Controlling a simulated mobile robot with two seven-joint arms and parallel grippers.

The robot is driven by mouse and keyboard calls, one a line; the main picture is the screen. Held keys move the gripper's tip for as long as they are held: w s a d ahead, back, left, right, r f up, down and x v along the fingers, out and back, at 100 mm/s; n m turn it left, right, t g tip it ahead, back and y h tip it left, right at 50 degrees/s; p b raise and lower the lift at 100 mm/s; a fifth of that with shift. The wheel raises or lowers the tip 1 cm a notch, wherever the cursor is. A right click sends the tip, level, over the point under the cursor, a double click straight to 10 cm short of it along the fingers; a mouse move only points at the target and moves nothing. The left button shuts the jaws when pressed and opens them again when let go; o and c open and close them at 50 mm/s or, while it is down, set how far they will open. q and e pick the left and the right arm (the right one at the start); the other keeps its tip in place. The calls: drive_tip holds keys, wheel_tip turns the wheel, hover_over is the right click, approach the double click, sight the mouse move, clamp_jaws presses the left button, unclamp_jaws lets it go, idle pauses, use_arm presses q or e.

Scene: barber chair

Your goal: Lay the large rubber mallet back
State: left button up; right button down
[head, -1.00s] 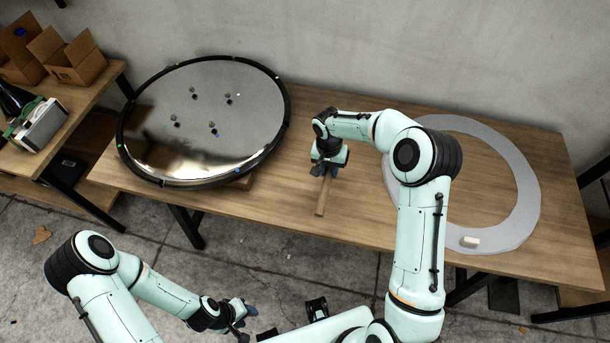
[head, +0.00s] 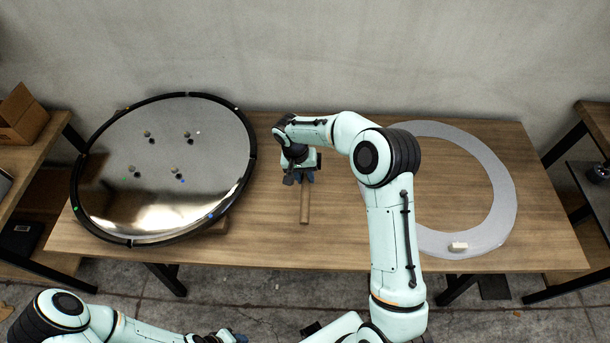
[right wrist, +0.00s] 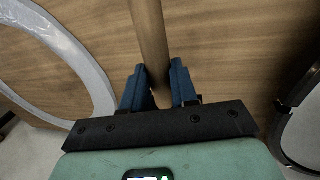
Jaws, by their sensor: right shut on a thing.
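The mallet's wooden handle (head: 305,204) points toward the table's front edge, in the middle of the table. My right gripper (head: 302,177) is over the handle and shut on it. In the right wrist view the handle (right wrist: 151,45) runs between the blue fingers of my right gripper (right wrist: 158,88). The mallet's head does not show in either view. I cannot tell whether the handle touches the table. My left gripper (head: 230,337) is at the bottom edge of the head view, partly cut off, in front of the table.
A large round mirror (head: 170,150) with a black rim covers the left of the wooden table (head: 350,250).

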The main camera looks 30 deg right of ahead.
wheel_tip(320, 180, down, 4)
drive_tip(key=shift+s+r+b, duration=0.1)
drive_tip(key=shift+r+b, duration=0.05)
drive_tip(key=shift+b, duration=0.55)
use_arm(q)
drive_tip(key=s+f+b, duration=0.2)
drive_tip(key=s+f, duration=0.1)
drive_tip(key=f, duration=0.2)
drive_tip(key=shift+s, duration=0.2)
use_arm(e)
drive_tip(key=shift+f, duration=2.65)
use_arm(q)
drive_tip(key=shift+f, duration=0.1)
use_arm(e)
drive_tip(key=c, duration=0.8)
unclamp_jaws()
use_arm(q)
drive_tip(key=shift+w+r, duration=0.2)
drive_tip(key=shift+r, duration=0.2)
use_arm(e)
drive_tip(key=r, duration=0.4)
drive_tip(key=w+a+r, duration=0.1)
drive_tip(key=r, duration=0.3)
drive_tip(key=a+r, duration=0.1)
drive_tip(key=r, duration=0.4)
drive_tip(key=shift+w+a, duration=0.1)
drive_tip(key=shift+w, duration=0.15)
